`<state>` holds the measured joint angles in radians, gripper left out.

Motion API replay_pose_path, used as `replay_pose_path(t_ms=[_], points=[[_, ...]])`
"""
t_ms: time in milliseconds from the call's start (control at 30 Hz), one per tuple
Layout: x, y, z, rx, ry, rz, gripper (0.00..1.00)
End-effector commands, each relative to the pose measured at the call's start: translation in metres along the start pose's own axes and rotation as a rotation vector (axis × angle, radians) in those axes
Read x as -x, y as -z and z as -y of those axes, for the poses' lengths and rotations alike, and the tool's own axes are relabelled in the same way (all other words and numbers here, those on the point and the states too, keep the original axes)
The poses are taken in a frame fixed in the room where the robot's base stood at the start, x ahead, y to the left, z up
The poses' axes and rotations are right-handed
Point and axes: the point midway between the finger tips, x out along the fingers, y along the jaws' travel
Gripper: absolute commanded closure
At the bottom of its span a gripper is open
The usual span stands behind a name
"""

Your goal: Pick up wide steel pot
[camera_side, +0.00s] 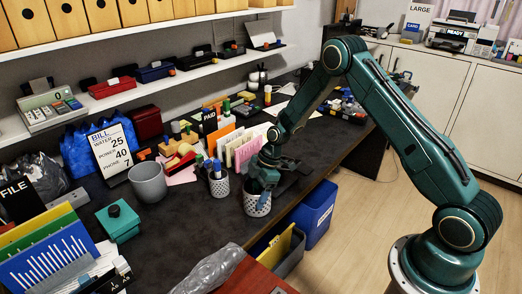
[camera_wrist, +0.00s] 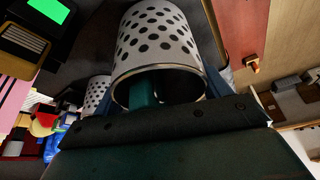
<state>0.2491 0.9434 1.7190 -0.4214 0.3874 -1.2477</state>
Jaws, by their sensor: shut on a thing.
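The wide steel pot (camera_side: 257,206) is a pale perforated cylinder at the front edge of the dark desk. In the wrist view the pot (camera_wrist: 155,45) fills the top middle, its open rim towards the camera. My gripper (camera_side: 263,196) reaches down onto it from above and is shut on it. In the wrist view a teal part of my gripper (camera_wrist: 143,92) shows inside the mouth. The far finger contact is hidden. I cannot tell whether the pot's base touches the desk.
A similar perforated pot (camera_side: 219,187) with pens stands just left. A grey cup (camera_side: 148,182) is further left. Upright cards and papers (camera_side: 240,148) stand behind my gripper. Blue (camera_side: 314,212) and grey (camera_side: 288,254) bins stand below the desk edge.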

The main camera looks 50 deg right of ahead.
Motion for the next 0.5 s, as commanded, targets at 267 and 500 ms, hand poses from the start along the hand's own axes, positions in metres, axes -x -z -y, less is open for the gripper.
replay_pose_path(t_ms=[267,500], points=[[0.016,0.007,-0.001,0.002,-0.004,-0.002,0.56],[0.048,0.020,-0.002,0.003,-0.006,-0.003,0.56]])
